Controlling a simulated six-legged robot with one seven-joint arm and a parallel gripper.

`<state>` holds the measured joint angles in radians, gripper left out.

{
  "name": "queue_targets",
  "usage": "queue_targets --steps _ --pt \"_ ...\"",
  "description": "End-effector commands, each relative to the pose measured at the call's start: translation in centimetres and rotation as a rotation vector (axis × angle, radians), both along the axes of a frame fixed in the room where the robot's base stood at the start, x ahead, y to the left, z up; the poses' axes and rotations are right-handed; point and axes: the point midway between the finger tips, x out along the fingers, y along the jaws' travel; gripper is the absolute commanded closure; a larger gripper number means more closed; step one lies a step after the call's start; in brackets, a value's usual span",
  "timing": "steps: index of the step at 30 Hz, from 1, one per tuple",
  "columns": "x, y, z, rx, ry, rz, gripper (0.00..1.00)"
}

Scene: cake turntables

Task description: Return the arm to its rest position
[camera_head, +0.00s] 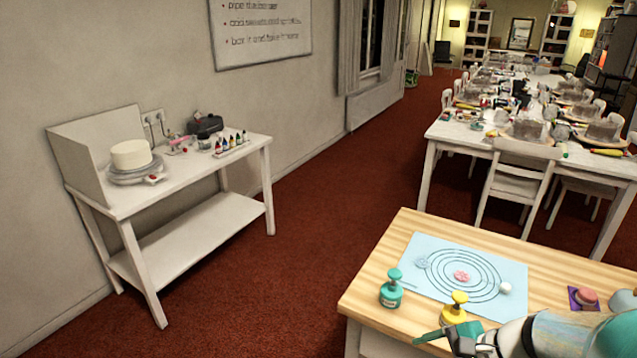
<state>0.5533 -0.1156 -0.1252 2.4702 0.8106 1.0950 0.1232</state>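My gripper (436,336) shows at the lower right, over the front edge of the wooden-topped table (375,275). It has teal fingers and points left. The fingers overlap in this view, so the gap between them cannot be made out. I see no object in it. My pale arm comes in from the lower right corner.
A blue mat (425,247) with rings lies on the table. A white side table (190,177) holds a white cake (131,154). Red carpet (320,240) lies clear between.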

Motion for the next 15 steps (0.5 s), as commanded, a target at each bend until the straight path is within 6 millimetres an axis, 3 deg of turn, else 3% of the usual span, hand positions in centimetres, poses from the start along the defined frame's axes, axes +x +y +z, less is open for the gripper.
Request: queue_targets --steps 1,6,15 --pt "-0.3 1.4 1.0 -0.083 -0.033 0.107 0.22" --pt "-1.8 4.2 3.6 -0.376 -0.142 0.439 0.22" --pt "-3.4 7.0 9.4 -0.890 -0.409 0.908 0.22"
